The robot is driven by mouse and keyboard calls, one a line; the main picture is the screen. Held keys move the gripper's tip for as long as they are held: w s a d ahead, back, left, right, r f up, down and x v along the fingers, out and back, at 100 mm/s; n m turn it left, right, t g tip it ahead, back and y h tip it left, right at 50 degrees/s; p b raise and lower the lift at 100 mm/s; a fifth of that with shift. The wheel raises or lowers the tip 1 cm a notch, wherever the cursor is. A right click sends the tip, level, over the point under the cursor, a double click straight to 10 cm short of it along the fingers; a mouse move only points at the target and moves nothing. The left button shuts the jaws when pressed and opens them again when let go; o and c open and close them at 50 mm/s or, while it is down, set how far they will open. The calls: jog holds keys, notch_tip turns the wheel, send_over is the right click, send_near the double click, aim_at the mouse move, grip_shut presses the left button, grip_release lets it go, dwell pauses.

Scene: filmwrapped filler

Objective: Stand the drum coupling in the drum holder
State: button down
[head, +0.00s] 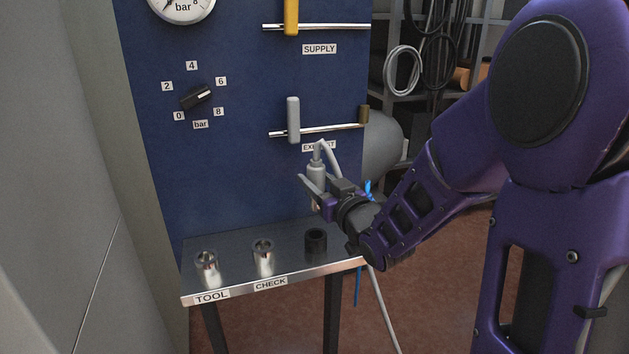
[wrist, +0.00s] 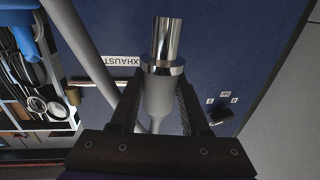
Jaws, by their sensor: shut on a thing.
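The drum coupling (head: 316,172) is a grey fitting with a hose at its upper end. In the wrist view it shows a grey body and a bright metal collar and tip (wrist: 164,45). My gripper (head: 315,186) is shut on its grey body, with the fingers on both sides (wrist: 158,100). I hold it roughly upright in the air above the shelf, tip down. Below it on the shelf's right end stands a short black cup (head: 316,241), apart from the coupling. It is likely the drum holder; no label for it is visible, as my wrist covers that shelf edge.
The metal shelf (head: 225,284) also carries two shiny cups, labelled TOOL (head: 208,268) and CHECK (head: 263,257). The blue panel (head: 235,110) behind bears a rotary knob (head: 197,97), a grey lever (head: 293,120) and a yellow lever (head: 291,18). A pale hose (head: 384,310) hangs right of the shelf.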

jog(key=shift+f+b, duration=2.35)
jog(key=shift+f, duration=2.4)
jog(key=shift+f, duration=0.35)
jog(key=shift+c, duration=1.5)
grip_release()
jog(key=shift+s, duration=0.1)
